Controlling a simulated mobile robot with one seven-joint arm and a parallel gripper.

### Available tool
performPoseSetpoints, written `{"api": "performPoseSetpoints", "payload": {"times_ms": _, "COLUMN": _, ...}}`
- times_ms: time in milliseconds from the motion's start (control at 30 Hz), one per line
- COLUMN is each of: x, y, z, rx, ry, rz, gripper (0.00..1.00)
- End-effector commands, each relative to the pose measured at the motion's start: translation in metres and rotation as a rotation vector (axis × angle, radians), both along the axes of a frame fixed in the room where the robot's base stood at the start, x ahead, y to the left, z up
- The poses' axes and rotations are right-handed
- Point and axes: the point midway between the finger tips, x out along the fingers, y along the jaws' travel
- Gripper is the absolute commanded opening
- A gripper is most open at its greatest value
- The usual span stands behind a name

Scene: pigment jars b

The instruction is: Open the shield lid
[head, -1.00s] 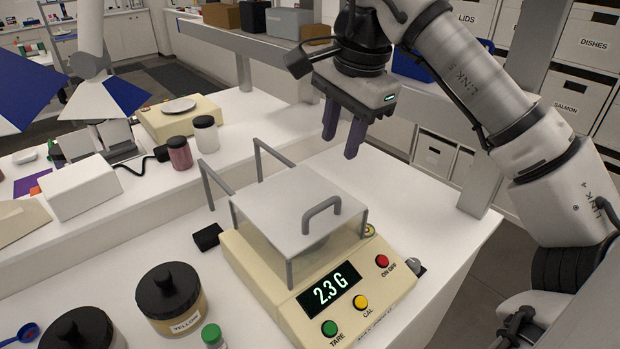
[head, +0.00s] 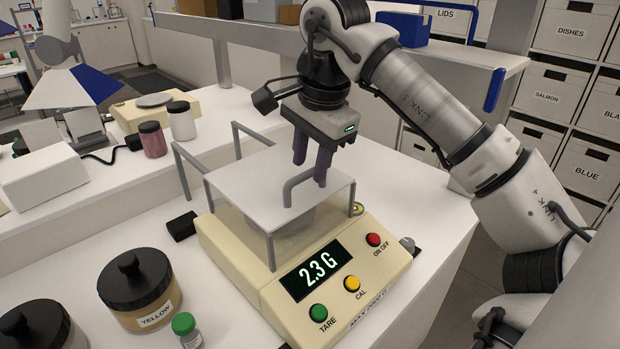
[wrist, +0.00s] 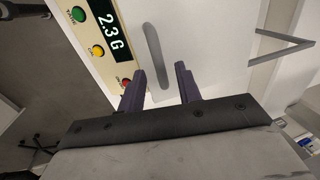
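The shield lid (head: 245,180) is a pale flat panel lying closed on top of the clear shield of the cream balance (head: 370,288), whose display reads 2.3 G. A grey bent handle (head: 302,188) stands on the lid. My gripper (head: 312,172) is open, fingers pointing down, right at the handle in the head view. In the wrist view, the handle (wrist: 156,56) runs toward the gap between the two dark fingers (wrist: 160,80). I cannot tell whether either finger touches it.
A yellow jar (head: 137,288) and a small green-capped vial (head: 186,330) stand left of the balance. Grey rails (head: 190,160) rise behind the shield. A raised shelf (head: 440,68) lies beyond my arm. The counter right of the balance is mostly clear.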

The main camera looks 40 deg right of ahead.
Motion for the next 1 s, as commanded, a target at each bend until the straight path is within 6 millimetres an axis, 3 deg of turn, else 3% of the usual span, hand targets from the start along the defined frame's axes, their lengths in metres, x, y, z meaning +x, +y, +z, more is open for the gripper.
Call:
{"api": "performPoseSetpoints", "payload": {"times_ms": 100, "x": 0.0019, "y": 0.0004, "z": -0.0097, "rx": 0.000, "ry": -0.001, "rz": 0.000, "gripper": 0.34}}
{"api": "performPoseSetpoints", "payload": {"times_ms": 367, "x": 0.0022, "y": 0.0004, "z": -0.0093, "rx": 0.000, "ry": -0.001, "rz": 0.000, "gripper": 0.34}}
{"api": "performPoseSetpoints", "payload": {"times_ms": 633, "x": 0.0022, "y": 0.0004, "z": -0.0092, "rx": 0.000, "ry": -0.001, "rz": 0.000, "gripper": 0.00}}
{"api": "performPoseSetpoints", "payload": {"times_ms": 1000, "x": 0.0059, "y": 0.0011, "z": -0.0087, "rx": 0.001, "ry": -0.001, "rz": 0.001, "gripper": 0.00}}
